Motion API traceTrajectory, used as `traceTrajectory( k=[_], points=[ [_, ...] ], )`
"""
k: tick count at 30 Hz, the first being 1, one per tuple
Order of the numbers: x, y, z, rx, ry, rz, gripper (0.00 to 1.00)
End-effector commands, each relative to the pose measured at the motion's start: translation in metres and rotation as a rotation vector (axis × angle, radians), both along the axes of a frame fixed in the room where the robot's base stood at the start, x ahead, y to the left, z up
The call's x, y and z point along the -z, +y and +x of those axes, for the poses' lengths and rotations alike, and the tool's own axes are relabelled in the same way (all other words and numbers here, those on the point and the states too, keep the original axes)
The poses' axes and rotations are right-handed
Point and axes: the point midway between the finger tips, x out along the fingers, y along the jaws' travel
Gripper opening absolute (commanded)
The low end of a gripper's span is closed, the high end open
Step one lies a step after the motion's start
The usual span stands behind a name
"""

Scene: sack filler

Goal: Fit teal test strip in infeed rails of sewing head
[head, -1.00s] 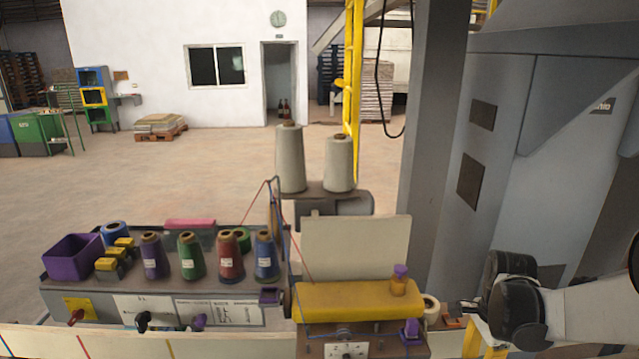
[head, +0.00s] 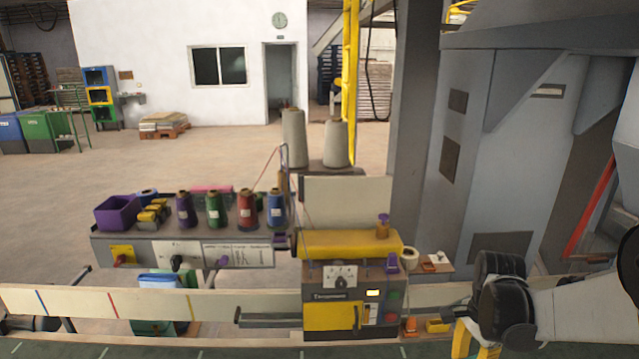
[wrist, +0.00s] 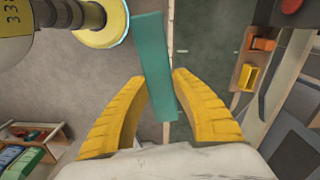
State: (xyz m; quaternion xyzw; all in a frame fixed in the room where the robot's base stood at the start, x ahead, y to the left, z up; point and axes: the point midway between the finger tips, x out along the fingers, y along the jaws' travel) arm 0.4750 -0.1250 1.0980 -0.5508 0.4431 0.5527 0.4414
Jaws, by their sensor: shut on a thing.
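My gripper (wrist: 157,105) is shut on the teal test strip (wrist: 155,60) in the wrist view. The strip is a flat, narrow piece between the two yellow fingers, slightly tilted, and its long end sticks out beyond the fingertips. In the head view my gripper (head: 462,338) is at the lower right, cut by the bottom edge, and the strip cannot be made out there.
A bench (head: 225,255) carries thread cones and a purple bin (head: 115,212). A small shelf (head: 432,262) and a yellow block (head: 437,326) lie near my arm. A grey column (head: 405,150) stands behind.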

Motion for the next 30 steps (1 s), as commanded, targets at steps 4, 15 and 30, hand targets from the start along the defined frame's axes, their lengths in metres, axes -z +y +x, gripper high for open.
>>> traceTrajectory(
  k=[4,15,30],
  points=[
    [0.03,0.018,0.005,-0.185,0.0,0.0,0.0],
    [0.129,0.091,0.017,-0.958,-0.001,0.0,0.0],
    [0.163,0.126,0.017,-1.355,0.0,-0.001,0.0]
  ],
)
